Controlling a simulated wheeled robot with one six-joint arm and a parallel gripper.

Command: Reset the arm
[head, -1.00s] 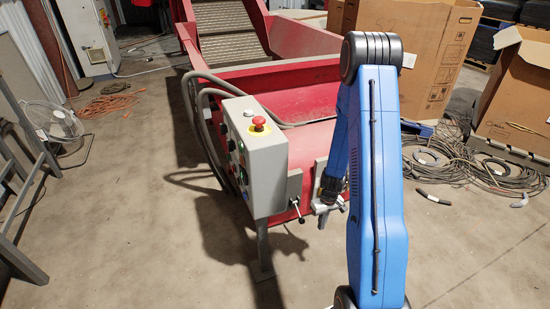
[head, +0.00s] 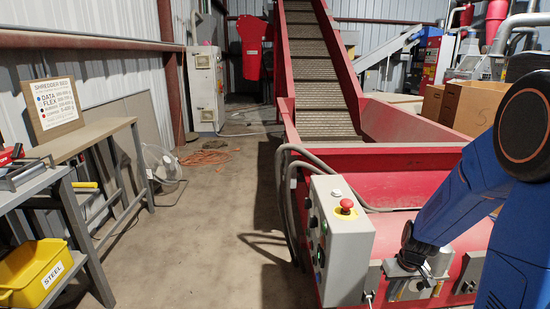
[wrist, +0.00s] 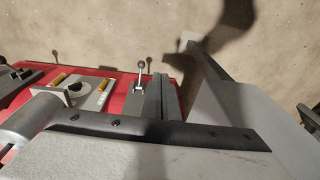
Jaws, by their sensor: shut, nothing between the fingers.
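My blue arm (head: 440,205) comes in from the right in the head view and bends down to the front of the red hopper. My gripper (head: 414,286) is at its lower end, shut and empty, beside the grey control box (head: 340,250). It is small there, and I cannot tell whether it touches the hopper front. The box carries a red stop button (head: 346,204). In the wrist view the red hopper panel (wrist: 122,98), a grey plate with yellow strips (wrist: 78,88) and a ball-ended lever (wrist: 141,68) show; I cannot make out the fingertips.
The red hopper (head: 400,160) and its conveyor (head: 320,70) rise behind the control box. Grey hoses (head: 287,190) loop beside it. At left are a workbench (head: 95,135), a yellow STEEL bin (head: 35,270) and a fan (head: 160,165). The floor (head: 215,230) between is clear.

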